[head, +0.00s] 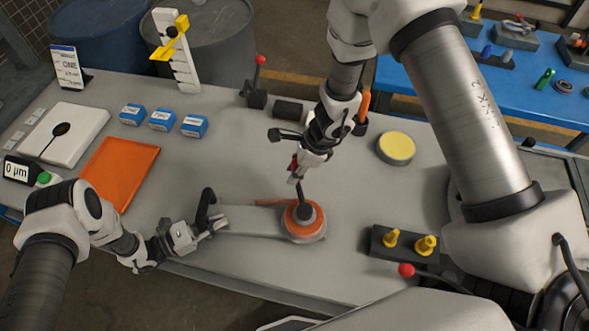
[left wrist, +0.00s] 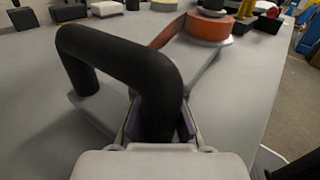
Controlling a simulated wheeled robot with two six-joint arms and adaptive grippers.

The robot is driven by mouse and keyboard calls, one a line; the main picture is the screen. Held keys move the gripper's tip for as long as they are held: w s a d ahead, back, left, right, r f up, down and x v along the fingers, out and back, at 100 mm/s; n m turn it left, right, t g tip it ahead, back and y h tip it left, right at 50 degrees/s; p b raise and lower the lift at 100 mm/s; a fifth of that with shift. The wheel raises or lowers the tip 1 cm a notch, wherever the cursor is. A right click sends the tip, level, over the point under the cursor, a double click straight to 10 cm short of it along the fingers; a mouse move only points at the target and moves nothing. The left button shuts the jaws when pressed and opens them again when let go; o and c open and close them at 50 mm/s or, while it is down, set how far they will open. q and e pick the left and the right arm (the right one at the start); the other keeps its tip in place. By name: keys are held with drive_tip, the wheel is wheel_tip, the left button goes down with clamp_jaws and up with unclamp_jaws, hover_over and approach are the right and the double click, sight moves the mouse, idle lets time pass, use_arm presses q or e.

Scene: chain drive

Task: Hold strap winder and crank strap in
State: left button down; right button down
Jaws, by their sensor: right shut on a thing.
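The strap winder has a flat grey body (head: 255,221) on the table, with an orange strap reel (head: 290,222) at its right end and a black bent handle (head: 205,205) at its left end. In the left wrist view the black handle (left wrist: 120,55) rises large in front, and the orange reel (left wrist: 208,27) sits beyond it. My left gripper (head: 219,224) is shut on the handle, its pads on both sides of the bar. My right gripper (head: 297,178) is above the reel, shut on the upright black crank (head: 301,196); its fingertips are small here.
An orange tray (head: 120,172), several blue boxes (head: 162,120) and a white plate (head: 60,135) lie left. A red-knobbed lever (head: 258,85) stands behind. A yellow-topped disc (head: 397,147) and a dark block with yellow pegs (head: 403,246) are right. The table's front edge is close.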

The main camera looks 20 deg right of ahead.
drive_tip(key=shift+d, duration=0.4)
drive_tip(key=s+d+m+t+h, duration=0.1)
drive_tip(key=s+d+m, duration=0.4)
drive_tip(key=s+d, duration=0.1)
drive_tip(key=shift+s+d+t, duration=0.3)
drive_tip(key=shift+d, duration=0.25)
idle(0.7)
drive_tip(key=shift+f, duration=0.1)
idle(1.1)
drive_tip(key=c, duration=0.9)
unclamp_jaws()
